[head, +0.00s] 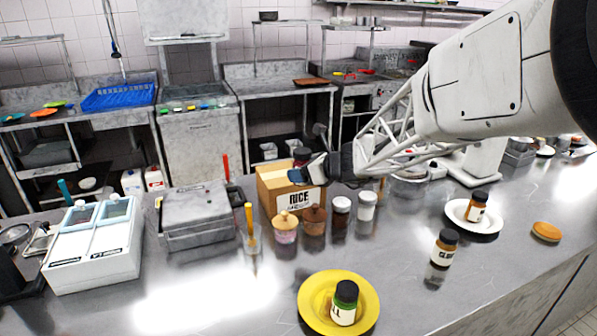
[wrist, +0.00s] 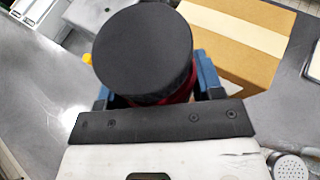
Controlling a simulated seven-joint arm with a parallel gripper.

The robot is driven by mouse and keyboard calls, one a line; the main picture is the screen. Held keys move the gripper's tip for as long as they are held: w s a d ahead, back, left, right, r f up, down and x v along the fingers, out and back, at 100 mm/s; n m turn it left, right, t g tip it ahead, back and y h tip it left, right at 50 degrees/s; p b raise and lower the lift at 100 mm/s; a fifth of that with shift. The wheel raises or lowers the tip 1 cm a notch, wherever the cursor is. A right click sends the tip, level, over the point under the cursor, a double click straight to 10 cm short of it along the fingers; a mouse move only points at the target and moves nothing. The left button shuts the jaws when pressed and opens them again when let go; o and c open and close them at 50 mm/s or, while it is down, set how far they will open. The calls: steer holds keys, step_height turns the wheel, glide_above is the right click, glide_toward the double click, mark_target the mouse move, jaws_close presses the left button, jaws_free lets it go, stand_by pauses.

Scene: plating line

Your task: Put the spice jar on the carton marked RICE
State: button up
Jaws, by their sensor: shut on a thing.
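My gripper (head: 308,172) is shut on a spice jar (head: 301,156) with a dark lid. In the wrist view the jar's round black lid (wrist: 143,52) and a bit of its red body show between the blue fingers. The cardboard carton marked RICE (head: 310,200) stands on the counter. In the head view the jar and fingers overlap the carton's top. In the wrist view the carton (wrist: 235,35) lies beside the jar, up and right, its top closed with tape. The jar's base is hidden, so I cannot tell its height over the carton.
Several small jars and pots (head: 314,222) stand close in front of the carton. A yellow plate (head: 310,302) and a white plate (head: 490,226) each carry a jar; another jar (head: 442,250) stands between. A grey container (head: 196,215) is left of the carton.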

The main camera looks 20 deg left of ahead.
steer(key=shift+w+a, duration=0.15)
steer(key=shift+a, duration=0.1)
steer(key=w+a, duration=0.3)
steer(key=w, duration=0.1)
steer(key=w+a+f, duration=0.1)
steer(key=w+a, duration=0.2)
steer(key=w, duration=0.1)
steer(key=w+a, duration=0.3)
steer(key=w, duration=0.1)
steer(key=shift+w+a+f, duration=0.25)
steer(key=shift+w, duration=0.1)
stand_by(0.4)
steer(key=shift+f, duration=1.75)
steer(key=shift+f, duration=0.1)
steer(key=o, duration=1.1)
steer(key=shift+c, duration=0.2)
